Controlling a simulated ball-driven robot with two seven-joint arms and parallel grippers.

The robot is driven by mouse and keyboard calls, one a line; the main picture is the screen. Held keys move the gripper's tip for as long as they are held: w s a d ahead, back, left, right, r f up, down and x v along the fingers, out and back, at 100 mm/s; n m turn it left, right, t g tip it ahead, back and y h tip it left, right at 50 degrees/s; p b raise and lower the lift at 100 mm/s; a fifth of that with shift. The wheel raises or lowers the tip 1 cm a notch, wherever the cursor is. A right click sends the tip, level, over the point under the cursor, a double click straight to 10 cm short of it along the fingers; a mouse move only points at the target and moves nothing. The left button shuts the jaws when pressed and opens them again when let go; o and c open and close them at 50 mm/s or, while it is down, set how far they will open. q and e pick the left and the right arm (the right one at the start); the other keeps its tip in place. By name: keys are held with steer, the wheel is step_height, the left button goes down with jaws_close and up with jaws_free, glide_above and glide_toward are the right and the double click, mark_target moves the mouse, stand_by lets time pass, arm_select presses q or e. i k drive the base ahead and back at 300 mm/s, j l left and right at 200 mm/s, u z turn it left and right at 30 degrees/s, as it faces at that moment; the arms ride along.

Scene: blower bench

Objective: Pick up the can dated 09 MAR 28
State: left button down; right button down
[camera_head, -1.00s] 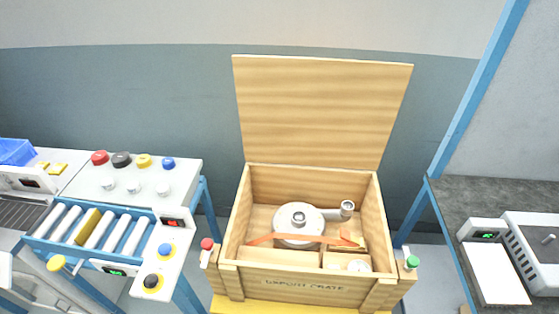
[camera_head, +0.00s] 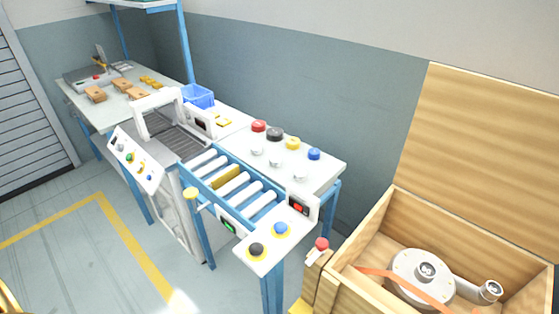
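I make out no can and no readable date in the head view. Neither of my grippers shows in this view. Red (camera_head: 259,125), black (camera_head: 275,134), yellow (camera_head: 292,142) and blue (camera_head: 313,153) round tops stand in a row at the back of a white panel; I cannot tell from here whether they are caps or buttons. Smaller pale round pieces sit in front of them.
An open wooden crate (camera_head: 338,285) at the right holds a white blower-like part (camera_head: 419,275). A roller conveyor (camera_head: 236,188) joins a white machine (camera_head: 137,160). A blue bin (camera_head: 198,96) stands behind. A far table (camera_head: 75,98) carries wooden blocks. Floor at left is clear.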

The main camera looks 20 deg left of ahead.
mark_target(275, 162)
steer(key=z, duration=0.25)
steer(key=j+z, duration=0.45)
steer(key=k+j+z, duration=0.1)
steer(key=j+z, duration=0.4)
steer(key=j, duration=0.15)
